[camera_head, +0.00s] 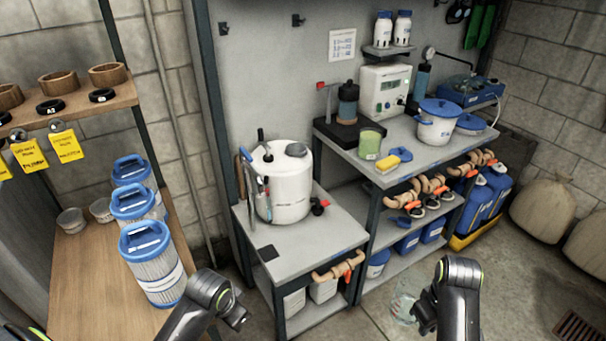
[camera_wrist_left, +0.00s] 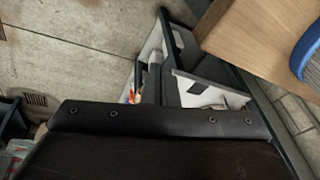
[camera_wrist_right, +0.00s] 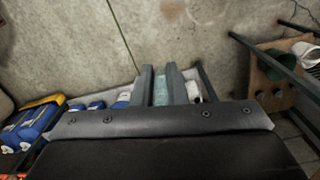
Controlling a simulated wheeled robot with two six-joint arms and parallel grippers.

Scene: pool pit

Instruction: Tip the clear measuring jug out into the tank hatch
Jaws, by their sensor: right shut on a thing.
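The clear measuring jug (camera_head: 403,301) shows faintly against the floor at the lower right of the head view. My right gripper (camera_head: 422,312) is shut on it; in the right wrist view its pale green-tinted wall (camera_wrist_right: 160,92) shows between the fingers. Its contents and exact tilt cannot be told. The white tank (camera_head: 284,192) stands upright on the grey bench at the centre, left of and beyond the jug. Its top carries a grey round cap (camera_head: 296,149) and a dark opening or fitting. My left gripper (camera_head: 238,317) is low in front of the bench, its fingers together and empty.
The grey bench (camera_head: 325,232) has a pipe along its front edge. A taller bench (camera_head: 350,153) to its right holds a blue-lidded pot (camera_head: 437,122) and a meter box. Blue-capped filter cartridges (camera_head: 155,275) stand on the wooden counter at left. The floor around the jug is clear.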

